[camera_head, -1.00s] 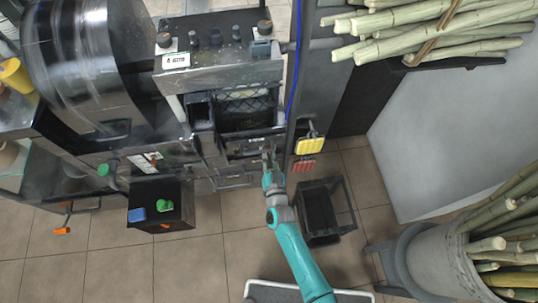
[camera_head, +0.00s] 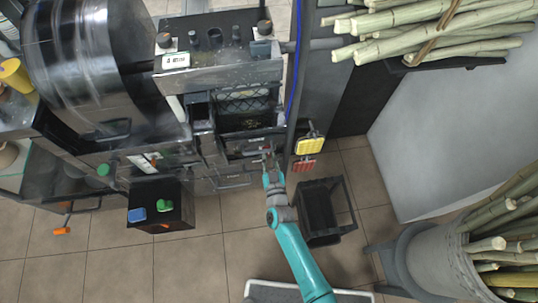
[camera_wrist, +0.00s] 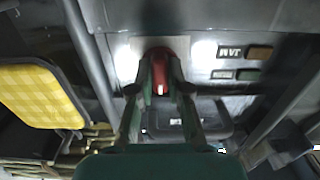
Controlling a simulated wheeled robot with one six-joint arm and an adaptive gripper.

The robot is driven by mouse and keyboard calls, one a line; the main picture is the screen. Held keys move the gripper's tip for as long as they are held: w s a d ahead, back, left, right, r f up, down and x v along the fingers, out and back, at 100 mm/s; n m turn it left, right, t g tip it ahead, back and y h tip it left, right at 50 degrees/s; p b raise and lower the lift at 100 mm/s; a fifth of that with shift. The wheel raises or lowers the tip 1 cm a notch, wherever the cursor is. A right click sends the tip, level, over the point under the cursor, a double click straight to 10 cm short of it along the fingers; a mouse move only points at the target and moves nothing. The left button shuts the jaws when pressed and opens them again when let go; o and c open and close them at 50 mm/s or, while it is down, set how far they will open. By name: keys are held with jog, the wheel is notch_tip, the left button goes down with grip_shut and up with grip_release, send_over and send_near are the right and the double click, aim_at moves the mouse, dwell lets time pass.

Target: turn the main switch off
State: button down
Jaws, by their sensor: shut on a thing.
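The red switch (camera_wrist: 158,62) sits on a grey metal panel (camera_wrist: 115,22) in the wrist view. My gripper (camera_wrist: 160,88) is shut on it, with one finger on each side. The fingers partly cover the switch, and its exact turn position is hard to read. In the head view my gripper (camera_head: 268,154) reaches the low front of the press, and the switch is too small to make out there.
A yellow pad (camera_head: 311,145) hangs just right of my gripper, and it also shows in the wrist view (camera_wrist: 42,95). A black bin (camera_head: 318,210) stands on the floor to the right. Cane lies in a tub (camera_head: 430,262) farther right.

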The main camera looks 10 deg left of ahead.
jog(key=c, duration=1.1)
grip_release()
jog(key=v, duration=1.2)
jog(key=shift+s+d, duration=0.1)
jog(key=s+d+r+m+h, duration=0.1)
jog(key=s+d+r, duration=0.3)
jog(key=s+d, duration=0.35)
jog(key=s+d+r+h, duration=0.1)
jog(key=s+d+r, duration=0.3)
jog(key=s+d, duration=0.35)
jog(key=s+d+r+g+h, duration=0.1)
jog(key=s+r, duration=0.3)
jog(key=r, duration=0.1)
jog(key=s+d+r+m+h, duration=0.1)
jog(key=s+d+r, duration=0.1)
jog(key=s+r, duration=0.3)
jog(key=s+d+r+m+g+h, duration=0.1)
jog(key=s+d+r, duration=0.1)
jog(key=s+r, duration=0.2)
jog(key=shift+s+d+r+g, duration=0.1)
jog(key=shift+r+g, duration=0.05)
jog(key=shift+r, duration=0.55)
jog(key=shift+s+r+g, duration=0.15)
jog(key=shift+r, duration=0.5)
